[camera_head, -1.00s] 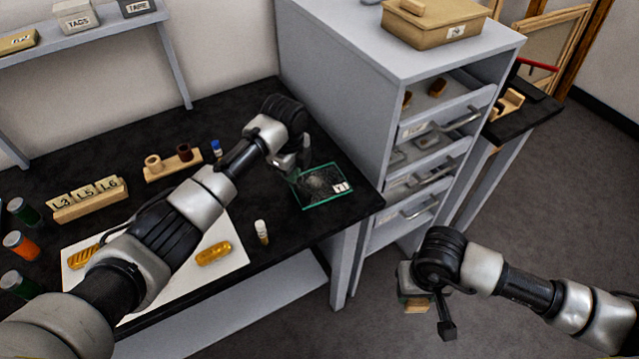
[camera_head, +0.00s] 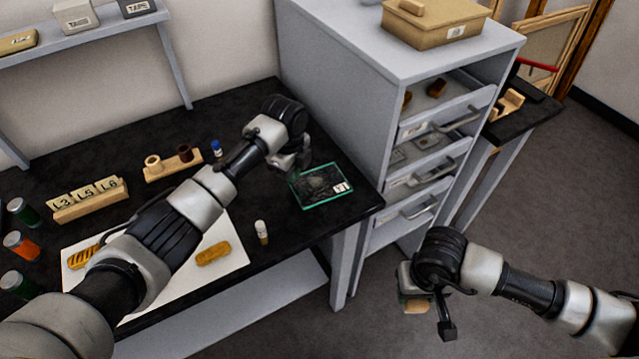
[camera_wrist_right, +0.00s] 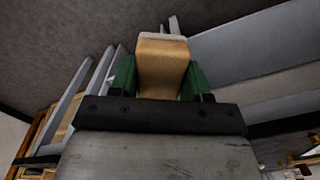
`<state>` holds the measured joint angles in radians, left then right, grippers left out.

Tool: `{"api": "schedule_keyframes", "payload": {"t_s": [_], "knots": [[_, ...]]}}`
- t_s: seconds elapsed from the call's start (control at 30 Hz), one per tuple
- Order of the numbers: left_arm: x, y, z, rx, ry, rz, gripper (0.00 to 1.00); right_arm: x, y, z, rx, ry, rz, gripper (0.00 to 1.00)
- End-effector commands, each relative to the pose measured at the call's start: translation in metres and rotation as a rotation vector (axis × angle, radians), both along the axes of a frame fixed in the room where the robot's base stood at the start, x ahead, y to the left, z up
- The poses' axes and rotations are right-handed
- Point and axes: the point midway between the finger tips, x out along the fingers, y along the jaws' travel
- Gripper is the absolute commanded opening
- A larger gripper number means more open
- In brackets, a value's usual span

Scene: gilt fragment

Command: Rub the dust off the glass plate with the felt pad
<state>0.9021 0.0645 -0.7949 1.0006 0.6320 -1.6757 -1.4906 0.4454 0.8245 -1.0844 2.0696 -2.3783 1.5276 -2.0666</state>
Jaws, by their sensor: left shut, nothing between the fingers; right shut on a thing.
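The glass plate (camera_head: 332,194), green-edged with a small white label, lies flat near the table's right front corner. A faint greyish dust patch shows on its dark surface. My left gripper (camera_head: 292,174) is shut and empty at the plate's left end; its fingertips are partly hidden, and I cannot tell if they touch the glass. My right gripper (camera_wrist_right: 160,78) is shut on the felt pad (camera_wrist_right: 161,62), a tan block with a pale face at its far end. In the head view the pad (camera_head: 415,306) hangs over the floor, right of the table and well away from the plate.
A grey cabinet (camera_head: 345,80) with several partly open drawers (camera_head: 445,125) stands right of the table. A small white-capped vial (camera_head: 262,232) stands left of the plate. A white sheet (camera_head: 225,262) lies under my left arm. Lettered blocks (camera_head: 85,195) and jars (camera_head: 20,243) are further left.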

Motion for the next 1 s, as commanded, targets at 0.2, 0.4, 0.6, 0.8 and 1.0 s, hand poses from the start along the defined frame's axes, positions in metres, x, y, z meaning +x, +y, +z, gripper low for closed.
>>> {"api": "schedule_keyframes", "payload": {"t_s": [0.2,0.4,0.6,0.8,1.0], "knots": [[0.0,0.0,0.0,0.0,0.0,0.0,0.0,0.0,0.0,0.0,0.0,0.0,0.0,0.29],[0.0,0.0,0.0,0.0,0.0,0.0,0.0,0.0,0.0,0.0,0.0,0.0,0.0,0.29],[0.0,0.0,-0.003,0.0,0.0,0.0,0.0,0.0,0.0,-0.002,0.0,0.0,0.0,0.29],[0.0,0.0,-0.007,0.001,0.001,0.0,0.0,0.0,0.0,-0.004,0.0,0.0,0.0,0.29],[0.0,0.0,-0.011,0.001,0.001,0.0,0.0,0.0,0.0,-0.006,0.0,0.0,0.0,0.29]]}}
